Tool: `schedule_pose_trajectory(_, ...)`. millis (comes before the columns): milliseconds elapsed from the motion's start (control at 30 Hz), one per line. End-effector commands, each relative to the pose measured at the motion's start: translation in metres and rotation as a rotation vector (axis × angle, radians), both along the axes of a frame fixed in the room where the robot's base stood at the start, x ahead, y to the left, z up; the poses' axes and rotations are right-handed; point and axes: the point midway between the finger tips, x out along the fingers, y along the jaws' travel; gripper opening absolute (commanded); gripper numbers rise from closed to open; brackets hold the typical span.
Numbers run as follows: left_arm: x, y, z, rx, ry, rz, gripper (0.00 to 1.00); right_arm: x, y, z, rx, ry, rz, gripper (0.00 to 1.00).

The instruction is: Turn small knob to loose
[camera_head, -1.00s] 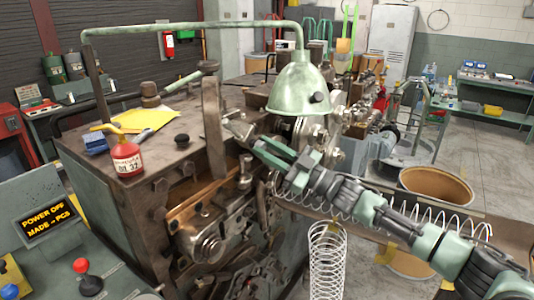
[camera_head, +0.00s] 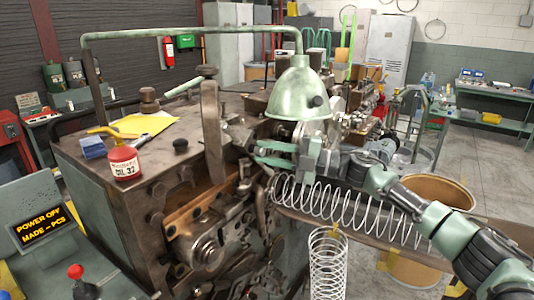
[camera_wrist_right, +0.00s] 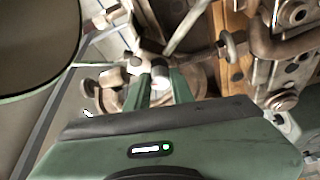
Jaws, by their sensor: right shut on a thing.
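The spring coiler (camera_head: 120,190) is a dark, worn metal machine filling the middle of the head view. My right gripper (camera_head: 258,152) reaches in from the right, under the green lamp shade (camera_head: 298,92), at the machine's front tooling. In the right wrist view my right gripper (camera_wrist_right: 157,80) has its two green fingers closed around a small, pale-tipped part, which appears to be the small knob (camera_wrist_right: 157,84). The fingers hide most of it, and its turn position cannot be read. My left gripper is not in view.
A long coiled spring (camera_head: 345,207) lies just below my right arm, and an upright spring (camera_head: 328,265) stands in front. A red oil can (camera_head: 123,160) and yellow paper (camera_head: 146,122) sit on the machine top. A drum (camera_head: 437,190) stands at right.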

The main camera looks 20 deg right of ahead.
Motion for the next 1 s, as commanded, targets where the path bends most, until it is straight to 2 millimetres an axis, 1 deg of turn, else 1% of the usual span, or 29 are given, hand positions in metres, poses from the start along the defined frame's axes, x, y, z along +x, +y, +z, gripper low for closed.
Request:
schedule_pose_trajectory(200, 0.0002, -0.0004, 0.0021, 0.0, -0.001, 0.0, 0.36, 0.0006, -0.0005, 0.0024, -0.146, -0.116, -0.002, 0.0)
schedule_pose_trajectory(500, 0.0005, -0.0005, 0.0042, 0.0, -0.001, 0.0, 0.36, 0.0003, -0.0002, 0.0027, -0.285, -0.223, -0.001, 0.0)
schedule_pose_trajectory(700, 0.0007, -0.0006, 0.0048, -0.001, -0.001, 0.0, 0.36, 0.0002, -0.0001, 0.0029, -0.331, -0.261, -0.002, 0.0)
schedule_pose_trajectory(1000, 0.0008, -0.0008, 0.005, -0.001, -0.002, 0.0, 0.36, 0.0002, -0.0001, 0.0025, -0.348, -0.273, -0.001, 0.0)
